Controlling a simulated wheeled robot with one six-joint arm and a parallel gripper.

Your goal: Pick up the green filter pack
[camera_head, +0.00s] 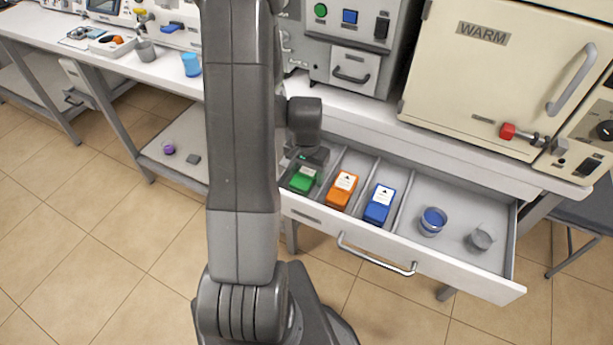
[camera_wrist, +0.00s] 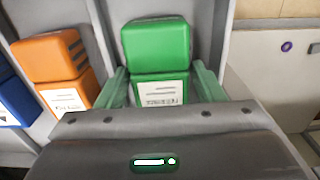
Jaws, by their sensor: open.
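The green filter pack (camera_head: 302,179) lies in the leftmost compartment of the open drawer (camera_head: 460,262), with a white label on it. It also shows in the wrist view (camera_wrist: 156,48), upper middle, with its label facing me. My gripper (camera_wrist: 162,84) is open, with one finger on each side of the pack's labelled part. I cannot tell whether the fingers touch it. In the head view my gripper (camera_head: 313,157) is just behind the pack, partly hidden by my arm.
An orange pack (camera_head: 341,189) and a blue pack (camera_head: 380,204) stand in the neighbouring compartments, split by thin dividers. A blue-filled cup (camera_head: 432,221) and a grey cup (camera_head: 479,240) are in the right compartment. The cream WARM oven (camera_head: 490,85) stands above the drawer.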

